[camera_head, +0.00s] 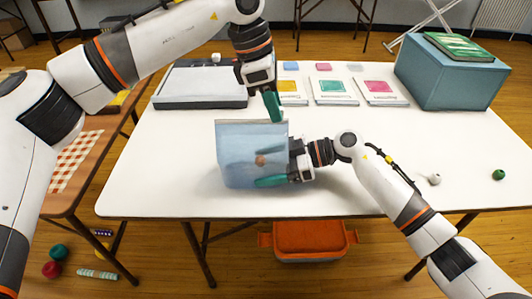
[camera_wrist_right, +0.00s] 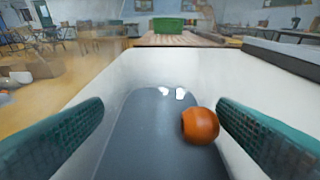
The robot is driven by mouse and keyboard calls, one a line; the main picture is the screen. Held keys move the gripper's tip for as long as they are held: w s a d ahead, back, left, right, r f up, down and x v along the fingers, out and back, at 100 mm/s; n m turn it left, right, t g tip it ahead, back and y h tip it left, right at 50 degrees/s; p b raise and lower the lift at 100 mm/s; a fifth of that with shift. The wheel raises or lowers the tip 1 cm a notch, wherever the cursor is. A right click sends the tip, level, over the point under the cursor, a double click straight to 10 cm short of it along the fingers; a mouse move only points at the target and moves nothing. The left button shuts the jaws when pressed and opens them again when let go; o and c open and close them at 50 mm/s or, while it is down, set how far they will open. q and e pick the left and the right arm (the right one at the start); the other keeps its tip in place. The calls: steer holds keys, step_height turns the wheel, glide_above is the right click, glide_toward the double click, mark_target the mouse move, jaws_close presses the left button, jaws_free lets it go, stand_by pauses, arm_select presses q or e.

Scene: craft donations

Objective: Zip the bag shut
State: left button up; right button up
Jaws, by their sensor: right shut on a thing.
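The bag (camera_head: 236,148) is translucent blue and stands upright near the table's front edge, its top edge uppermost. An orange-brown bead shows faintly through it (camera_head: 261,160) and clearly between the fingers in the right wrist view (camera_wrist_right: 200,125). My right gripper (camera_head: 262,168) is at the bag's right side, shut on the bag, with its green fingers set wide apart across it. My left gripper (camera_head: 272,106) points down just above the bag's top right corner, apart from my right gripper. Its fingers are seen edge-on, so their gap is hidden. The zip cannot be made out.
Several coloured cards (camera_head: 334,91) lie along the back. A blue box (camera_head: 450,85) with a green book stands back right. White (camera_head: 434,180) and green (camera_head: 498,174) beads lie right. An orange-lidded bin (camera_head: 308,240) is below the table.

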arm_select(q)
steer(key=shift+r, duration=0.15)
steer(key=shift+r, duration=3.4)
